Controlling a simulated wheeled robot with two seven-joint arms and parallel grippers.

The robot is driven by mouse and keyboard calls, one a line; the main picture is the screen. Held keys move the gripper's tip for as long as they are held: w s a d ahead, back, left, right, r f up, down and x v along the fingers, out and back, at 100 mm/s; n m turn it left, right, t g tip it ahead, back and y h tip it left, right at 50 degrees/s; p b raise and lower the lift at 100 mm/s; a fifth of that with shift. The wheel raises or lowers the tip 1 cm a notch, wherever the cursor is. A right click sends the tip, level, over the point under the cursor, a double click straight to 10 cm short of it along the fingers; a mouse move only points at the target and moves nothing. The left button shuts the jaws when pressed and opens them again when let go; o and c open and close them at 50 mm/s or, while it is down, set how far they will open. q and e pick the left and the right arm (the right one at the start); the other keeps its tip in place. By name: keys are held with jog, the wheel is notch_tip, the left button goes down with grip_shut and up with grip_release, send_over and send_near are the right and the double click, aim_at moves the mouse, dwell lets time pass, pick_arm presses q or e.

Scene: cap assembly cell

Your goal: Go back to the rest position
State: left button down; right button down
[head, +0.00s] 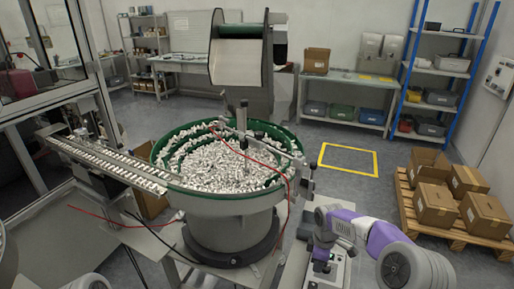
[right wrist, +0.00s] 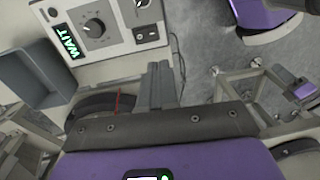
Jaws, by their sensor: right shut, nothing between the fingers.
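My right gripper (head: 322,258) is at the lower right of the head view, at the end of my purple and grey arm, over a control box (head: 337,275). In the right wrist view its two dark fingers (right wrist: 158,84) are together with nothing between them. The control box also shows in the right wrist view (right wrist: 112,42), with a round knob, a switch and a lit display (right wrist: 69,42) reading WAIT. The fingers appear apart from the box. My left gripper is not in view.
A green-rimmed bowl feeder (head: 232,196) full of small white parts stands at the centre, with a rail (head: 110,162) leading left. Red and black cables hang around it. A pallet with cardboard boxes (head: 436,204) is on the right. The yellow-marked floor square (head: 348,174) is clear.

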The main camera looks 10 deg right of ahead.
jog(key=s+a+f+m+y, duration=0.25)
jog(key=s+a+f, duration=0.25)
jog(key=a+f, duration=0.25)
jog(key=s+a+f+m+y, duration=0.1)
jog(key=s+a+f+m, duration=0.4)
jog(key=f, duration=0.4)
jog(key=s+a+f+m, duration=0.2)
jog(key=s+m, duration=0.1)
jog(key=s, duration=0.3)
jog(key=s+a+f+m+t, duration=0.1)
jog(key=s+a+f+m, duration=0.1)
jog(key=s, duration=0.5)
jog(key=shift+s+a+f+m, duration=0.2)
jog(key=shift+a+f+m, duration=0.3)
jog(key=shift+m, duration=0.55)
jog(key=shift+r, duration=0.1)
